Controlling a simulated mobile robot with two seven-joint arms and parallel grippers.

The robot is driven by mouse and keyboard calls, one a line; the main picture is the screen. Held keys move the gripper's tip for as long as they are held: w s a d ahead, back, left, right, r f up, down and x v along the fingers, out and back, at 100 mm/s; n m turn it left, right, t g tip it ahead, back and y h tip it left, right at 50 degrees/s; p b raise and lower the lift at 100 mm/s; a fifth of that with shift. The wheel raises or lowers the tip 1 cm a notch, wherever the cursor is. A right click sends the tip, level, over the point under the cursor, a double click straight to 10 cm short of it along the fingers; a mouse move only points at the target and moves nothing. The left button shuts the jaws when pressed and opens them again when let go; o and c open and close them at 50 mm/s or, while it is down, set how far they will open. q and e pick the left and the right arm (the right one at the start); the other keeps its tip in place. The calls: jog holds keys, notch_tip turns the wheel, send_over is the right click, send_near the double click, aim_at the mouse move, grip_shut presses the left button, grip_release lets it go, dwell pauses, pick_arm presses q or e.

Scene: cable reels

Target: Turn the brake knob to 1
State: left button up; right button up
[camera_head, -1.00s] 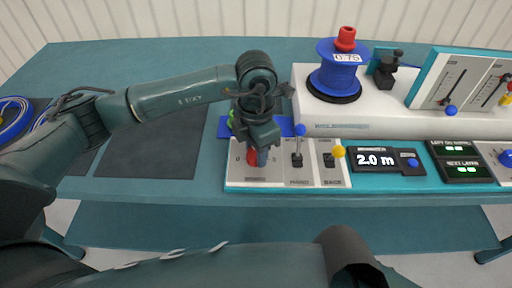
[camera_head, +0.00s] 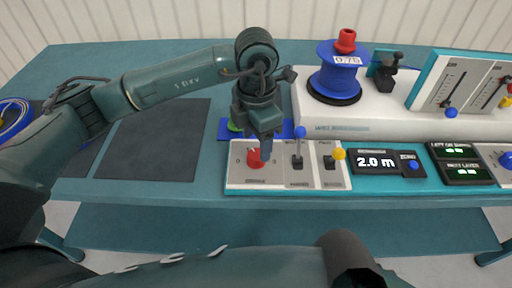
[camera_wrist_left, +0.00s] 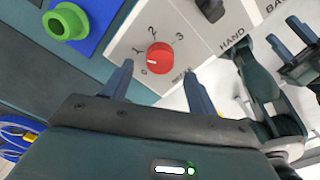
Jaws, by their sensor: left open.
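The red brake knob (camera_head: 254,158) sits at the left of a white control panel (camera_head: 240,182), and it also shows in the left wrist view (camera_wrist_left: 158,58). Numbers from 0 to 3 are printed around it. In the wrist view its white mark points left, roughly between 0 and 1; I cannot tell the exact setting. My left gripper (camera_head: 264,148) is open and empty, above and close to the knob. In the wrist view its two fingers (camera_wrist_left: 157,76) lie apart, one on each side below the knob, not visibly touching it.
Right of the knob stand a blue-tipped lever (camera_head: 299,132) and a yellow-tipped lever (camera_head: 338,154). A blue reel (camera_head: 338,75) stands on a white housing behind. A green ring (camera_wrist_left: 67,21) on a blue base lies beside the panel. Dark mats (camera_head: 152,140) lie to the left.

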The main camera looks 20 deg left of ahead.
aim_at(256, 154)
pick_arm(q)
notch_tip(256, 154, up, 9)
dwell(0.3)
dwell(0.4)
